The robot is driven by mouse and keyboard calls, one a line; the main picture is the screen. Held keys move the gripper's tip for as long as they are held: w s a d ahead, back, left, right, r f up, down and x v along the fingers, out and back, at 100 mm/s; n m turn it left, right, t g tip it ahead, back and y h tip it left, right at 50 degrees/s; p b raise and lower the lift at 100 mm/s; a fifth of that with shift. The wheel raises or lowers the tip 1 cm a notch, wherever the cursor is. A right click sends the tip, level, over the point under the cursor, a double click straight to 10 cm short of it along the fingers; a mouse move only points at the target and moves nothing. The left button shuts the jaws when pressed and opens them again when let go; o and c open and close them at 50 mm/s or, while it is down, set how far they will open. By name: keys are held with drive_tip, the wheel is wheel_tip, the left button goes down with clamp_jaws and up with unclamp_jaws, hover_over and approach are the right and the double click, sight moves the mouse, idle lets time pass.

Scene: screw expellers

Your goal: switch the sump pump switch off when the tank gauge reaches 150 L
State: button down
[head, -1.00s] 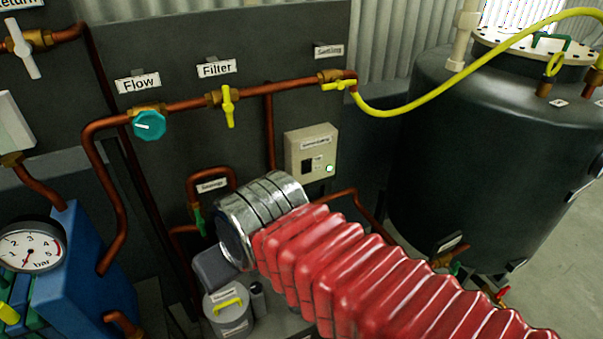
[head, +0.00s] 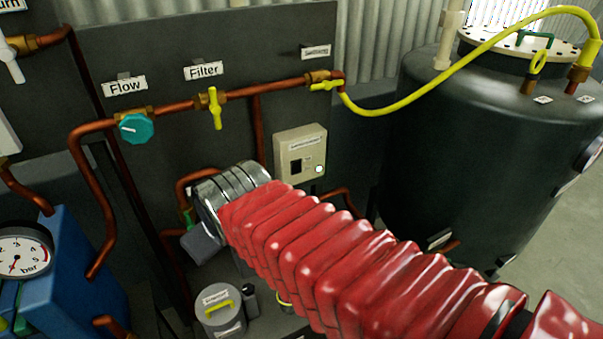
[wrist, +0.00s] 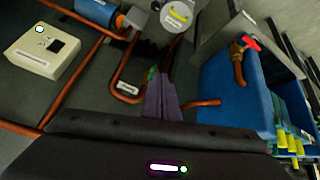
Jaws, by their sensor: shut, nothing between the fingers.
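A beige switch box (head: 300,153) is mounted on the dark panel. It has a small label I cannot read, a dark switch (head: 296,166) and a lit lamp (head: 319,169). In the wrist view the same box (wrist: 43,52) is at upper left, its lamp (wrist: 39,29) lit. The dark tank (head: 480,150) stands at right. A round dial (head: 589,155) is edge-on at its right side, its reading not visible. My gripper's fingers (wrist: 161,90) are shut and empty, apart from the box. In the head view my metal wrist and red sleeve largely hide them.
Copper pipes cross the panel, with a teal Flow knob (head: 136,128) and yellow Filter valve (head: 215,108). A yellow hose (head: 400,106) runs to the tank. A grey canister (head: 220,310) stands below my arm. A blue unit with a bar dial (head: 22,250) is at lower left.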

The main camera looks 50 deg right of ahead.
drive_tip(key=w+d+f+n+t+h, duration=0.2)
drive_tip(key=w+d+n+h, duration=0.1)
drive_tip(key=w+d, duration=1)
drive_tip(key=n+t, duration=0.6)
drive_tip(key=n, duration=0.2)
approach(297, 165)
drive_tip(key=w+a+r, duration=0.2)
drive_tip(key=a, duration=0.5)
drive_tip(key=s+d+f+n+t+h, duration=0.1)
drive_tip(key=s+d+f+n+t, duration=0.1)
drive_tip(key=s+f, duration=0.4)
drive_tip(key=s+d+t, duration=0.1)
drive_tip(key=s+d, duration=0.1)
drive_tip(key=s, duration=0.1)
drive_tip(key=shift+d+f+n+t, duration=0.3)
drive_tip(key=shift+d+n+t, duration=0.05)
drive_tip(key=shift+n+t, duration=0.05)
drive_tip(key=x, duration=1.3)
drive_tip(key=shift+w+d+r, duration=0.1)
drive_tip(key=shift+d, duration=0.1)
drive_tip(key=shift+w+d, duration=0.1)
drive_tip(key=shift+w, duration=0.15)
